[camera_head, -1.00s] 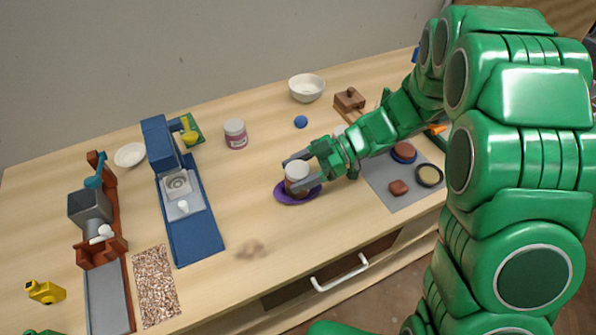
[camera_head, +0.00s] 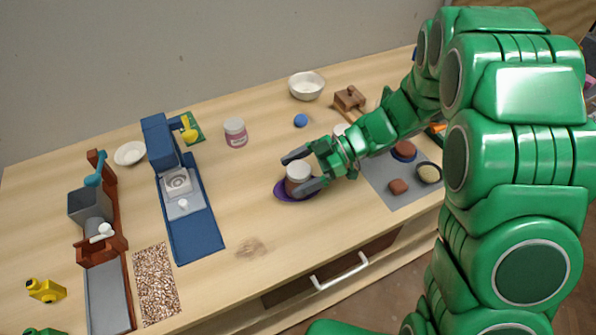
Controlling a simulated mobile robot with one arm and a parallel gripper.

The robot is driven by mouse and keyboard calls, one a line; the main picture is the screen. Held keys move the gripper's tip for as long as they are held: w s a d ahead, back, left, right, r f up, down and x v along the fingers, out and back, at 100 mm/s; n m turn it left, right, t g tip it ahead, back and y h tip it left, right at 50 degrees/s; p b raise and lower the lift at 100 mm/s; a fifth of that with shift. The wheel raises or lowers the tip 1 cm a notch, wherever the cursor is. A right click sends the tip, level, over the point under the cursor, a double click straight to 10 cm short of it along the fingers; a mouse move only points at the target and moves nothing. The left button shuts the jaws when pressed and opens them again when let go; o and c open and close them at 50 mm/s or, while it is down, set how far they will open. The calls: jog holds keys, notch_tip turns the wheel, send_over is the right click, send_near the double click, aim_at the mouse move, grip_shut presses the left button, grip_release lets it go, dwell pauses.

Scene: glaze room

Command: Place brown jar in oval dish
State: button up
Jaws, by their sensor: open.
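The brown jar (camera_head: 297,182) with a white lid stands upright on the purple oval dish (camera_head: 283,192), near the middle of the table. My gripper (camera_head: 299,172) is open, with one finger behind the jar and the other in front of it to the right. The fingers appear apart from the jar. The gripper hides the right part of the dish.
A pink-and-white jar (camera_head: 235,133), a blue ball (camera_head: 300,120) and a white bowl (camera_head: 306,86) stand behind. A blue machine (camera_head: 192,225) is at left. A grey mat (camera_head: 395,198) with several small items lies at right. The table's front middle is clear.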

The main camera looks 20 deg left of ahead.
jog(key=shift+r, duration=0.2)
jog(key=shift+r, duration=0.2)
jog(key=v, duration=1.2)
jog(key=shift+r, duration=0.1)
dwell(0.5)
